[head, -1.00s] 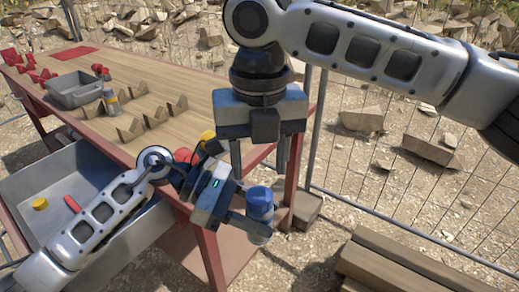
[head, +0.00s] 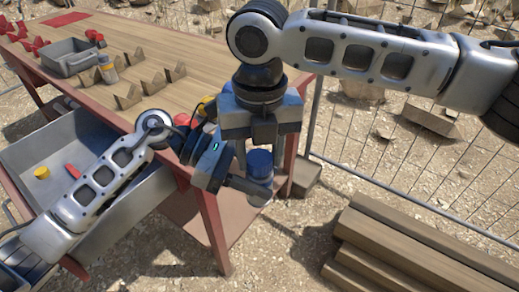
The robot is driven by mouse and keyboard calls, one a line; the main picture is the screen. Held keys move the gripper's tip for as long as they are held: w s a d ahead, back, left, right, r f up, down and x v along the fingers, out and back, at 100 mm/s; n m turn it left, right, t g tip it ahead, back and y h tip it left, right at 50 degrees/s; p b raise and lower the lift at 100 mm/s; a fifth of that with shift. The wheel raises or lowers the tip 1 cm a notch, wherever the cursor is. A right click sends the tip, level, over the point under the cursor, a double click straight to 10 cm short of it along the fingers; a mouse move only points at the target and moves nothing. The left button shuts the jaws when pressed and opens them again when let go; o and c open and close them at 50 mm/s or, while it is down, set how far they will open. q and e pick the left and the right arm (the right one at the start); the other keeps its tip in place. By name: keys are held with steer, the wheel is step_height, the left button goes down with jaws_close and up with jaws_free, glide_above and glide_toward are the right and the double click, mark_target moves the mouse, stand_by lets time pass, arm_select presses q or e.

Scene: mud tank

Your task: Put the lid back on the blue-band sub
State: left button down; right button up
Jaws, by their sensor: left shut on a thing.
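A grey metal cylinder with a blue upper part, the blue-band sub (head: 259,189), is upright beyond the table's near right corner. My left gripper (head: 250,187) is shut on its lower grey body. My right gripper (head: 262,152) points down from above, its fingers apart on either side of the blue upper part (head: 260,163). I cannot tell whether they touch it, or whether the blue part is a lid or a band.
A grey tank (head: 50,150) holds a yellow piece (head: 41,172) and a red piece (head: 73,170). Timbers (head: 400,250) lie right; a wire fence stands behind.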

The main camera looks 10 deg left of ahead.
steer(key=o, duration=0.4)
steer(key=shift+c, duration=0.2)
steer(key=shift+r, duration=0.1)
steer(key=shift+r, duration=2.2)
steer(key=shift+r, duration=0.1)
steer(key=shift+c, duration=1.4)
step_height(320, 180, up, 3)
steer(key=shift+r, duration=0.15)
